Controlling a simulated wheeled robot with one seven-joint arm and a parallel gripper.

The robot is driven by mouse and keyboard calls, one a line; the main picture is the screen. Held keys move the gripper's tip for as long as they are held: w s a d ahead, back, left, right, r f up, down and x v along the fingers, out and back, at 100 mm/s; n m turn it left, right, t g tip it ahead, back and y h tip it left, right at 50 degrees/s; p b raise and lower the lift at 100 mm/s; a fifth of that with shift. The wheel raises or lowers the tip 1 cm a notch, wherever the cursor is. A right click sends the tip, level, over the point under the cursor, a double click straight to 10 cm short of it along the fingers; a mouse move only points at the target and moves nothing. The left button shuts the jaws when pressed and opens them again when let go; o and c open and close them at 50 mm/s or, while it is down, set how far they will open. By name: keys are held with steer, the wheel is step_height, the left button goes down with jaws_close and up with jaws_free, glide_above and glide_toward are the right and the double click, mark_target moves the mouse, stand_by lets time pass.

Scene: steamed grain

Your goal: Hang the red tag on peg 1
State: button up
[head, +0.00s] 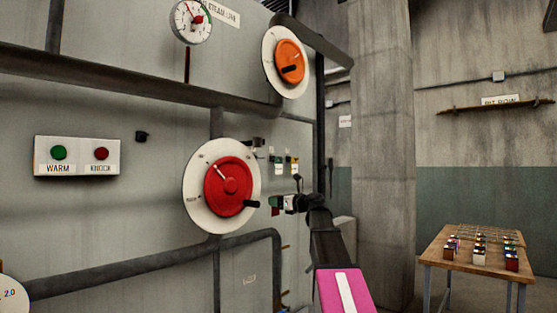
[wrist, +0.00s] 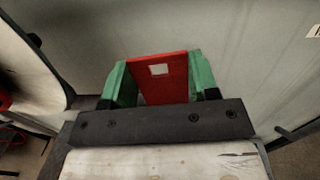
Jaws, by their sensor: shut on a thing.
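My gripper (head: 281,204) is at the wall panel, just right of the large red dial (head: 228,187). In the wrist view its green fingers (wrist: 158,80) are shut on the red tag (wrist: 170,66), a flat red plate with a small pale square opening near its far edge. In the head view only a small red bit of the tag (head: 275,212) shows below the fingers. The peg numbers are too small to read, so I cannot tell which is peg 1.
An orange dial (head: 290,61) is mounted above and a pipe (head: 150,262) runs below the red dial. A button box (head: 77,156) is on the panel at left. A wooden table (head: 450,258) with several small blocks stands at right.

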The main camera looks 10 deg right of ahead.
step_height(320, 180, up, 18)
steer(key=m+t+h, duration=0.1)
steer(key=shift+w+f, duration=0.2)
steer(key=shift+w, duration=0.1)
steer(key=shift+w, duration=0.1)
steer(key=shift+f+x, duration=0.15)
steer(key=shift+x, duration=1.35)
steer(key=shift+f+x, duration=0.15)
steer(key=shift+x, duration=1.4)
steer(key=shift+f+x, duration=0.15)
steer(key=shift+x, duration=1.35)
steer(key=shift+w, duration=0.1)
steer(key=o, duration=1)
steer(key=shift+d, duration=0.1)
